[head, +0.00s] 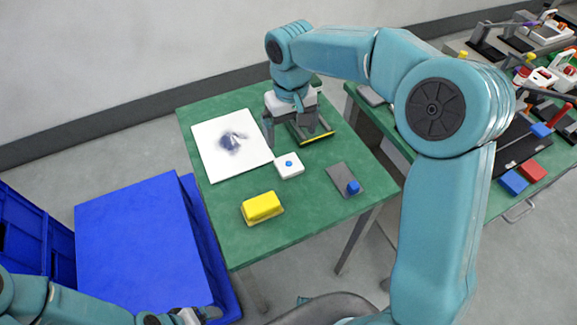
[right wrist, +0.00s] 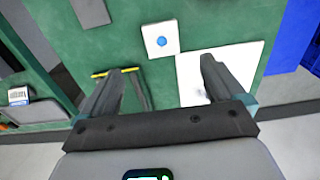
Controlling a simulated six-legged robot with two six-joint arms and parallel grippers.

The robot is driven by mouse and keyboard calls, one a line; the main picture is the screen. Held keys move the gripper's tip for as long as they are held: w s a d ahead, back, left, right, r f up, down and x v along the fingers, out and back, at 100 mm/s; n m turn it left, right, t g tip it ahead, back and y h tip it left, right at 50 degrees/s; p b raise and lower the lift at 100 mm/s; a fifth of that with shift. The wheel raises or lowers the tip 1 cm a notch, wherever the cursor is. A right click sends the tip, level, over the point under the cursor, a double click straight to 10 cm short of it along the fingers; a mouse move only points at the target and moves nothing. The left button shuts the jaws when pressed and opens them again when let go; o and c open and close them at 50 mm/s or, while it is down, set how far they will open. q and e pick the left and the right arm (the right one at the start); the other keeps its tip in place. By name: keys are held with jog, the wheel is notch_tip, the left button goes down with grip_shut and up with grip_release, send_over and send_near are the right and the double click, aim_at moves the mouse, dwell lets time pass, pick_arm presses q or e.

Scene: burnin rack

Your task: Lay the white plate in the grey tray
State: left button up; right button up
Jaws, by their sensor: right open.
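The small white plate (head: 281,171) with a blue knob lies flat on the green table, touching or nearly touching a corner of a large white sheet. It also shows in the right wrist view (right wrist: 150,48), beyond my fingertips. A dark grey tray-like piece with a yellow front edge (head: 318,138) lies behind it to the right and shows in the right wrist view (right wrist: 138,92), partly hidden by a finger. My right gripper (head: 286,118) is open and empty above the table, between the sheet and the tray. My left gripper (head: 190,316) shows only partly at the bottom edge.
The large white sheet (head: 212,160) has a dark smudge. A yellow block (head: 262,206) and a grey plate (head: 338,174) with a blue knob lie near the table's front. Blue crates (head: 140,240) stand at left. A cluttered second table (head: 505,200) stands at right.

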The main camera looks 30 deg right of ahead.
aim_at(289, 163)
jog(key=f, duration=1.1)
jog(key=shift+w+a+f, duration=0.1)
jog(key=shift+w+f, duration=0.1)
jog(key=shift+f, duration=0.1)
jog(key=c, duration=1.1)
